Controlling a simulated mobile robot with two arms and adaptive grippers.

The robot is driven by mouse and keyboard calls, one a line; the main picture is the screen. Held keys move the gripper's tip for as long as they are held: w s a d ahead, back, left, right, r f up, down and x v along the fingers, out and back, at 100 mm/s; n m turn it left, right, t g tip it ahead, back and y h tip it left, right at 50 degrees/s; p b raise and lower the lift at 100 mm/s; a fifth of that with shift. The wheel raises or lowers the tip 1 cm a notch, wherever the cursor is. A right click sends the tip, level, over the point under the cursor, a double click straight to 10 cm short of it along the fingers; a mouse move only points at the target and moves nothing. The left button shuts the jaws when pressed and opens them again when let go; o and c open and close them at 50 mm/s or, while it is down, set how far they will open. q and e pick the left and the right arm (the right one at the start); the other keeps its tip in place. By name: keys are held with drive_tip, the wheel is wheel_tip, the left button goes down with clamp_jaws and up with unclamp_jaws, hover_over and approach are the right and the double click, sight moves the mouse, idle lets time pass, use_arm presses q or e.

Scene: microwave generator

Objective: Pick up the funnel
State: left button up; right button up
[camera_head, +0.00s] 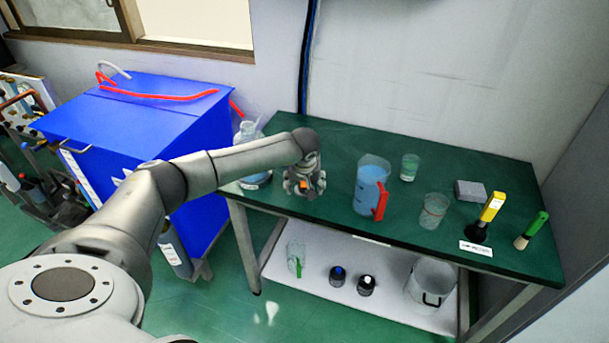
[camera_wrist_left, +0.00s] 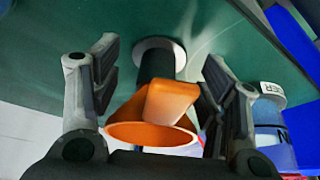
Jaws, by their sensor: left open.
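The orange funnel (camera_wrist_left: 150,134) shows large in the left wrist view, between the fingers of my left gripper (camera_wrist_left: 160,72). It has a wide rim and a flat tab. A dark post with a pale round base (camera_wrist_left: 158,62) stands behind it; I cannot tell how the funnel joins it. In the head view, my left gripper (camera_head: 305,184) is over the near left part of the green table (camera_head: 330,133). Only a small orange patch of the funnel (camera_head: 303,187) shows there, the rest hidden by the gripper. The fingers are open, with gaps beside the funnel. My right gripper is not in view.
A blue-liquid jug with a red handle (camera_head: 369,185) stands right of the gripper. A glass bottle (camera_head: 250,135) is at left. Beakers (camera_head: 434,210), a grey block (camera_head: 470,192) and yellow (camera_head: 492,207) and green-handled (camera_head: 537,224) tools stand farther right. A blue cabinet (camera_head: 120,115) adjoins the table.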

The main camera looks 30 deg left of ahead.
use_arm(q)
drive_tip(key=c, duration=0.8)
drive_tip(key=shift+c, duration=0.5)
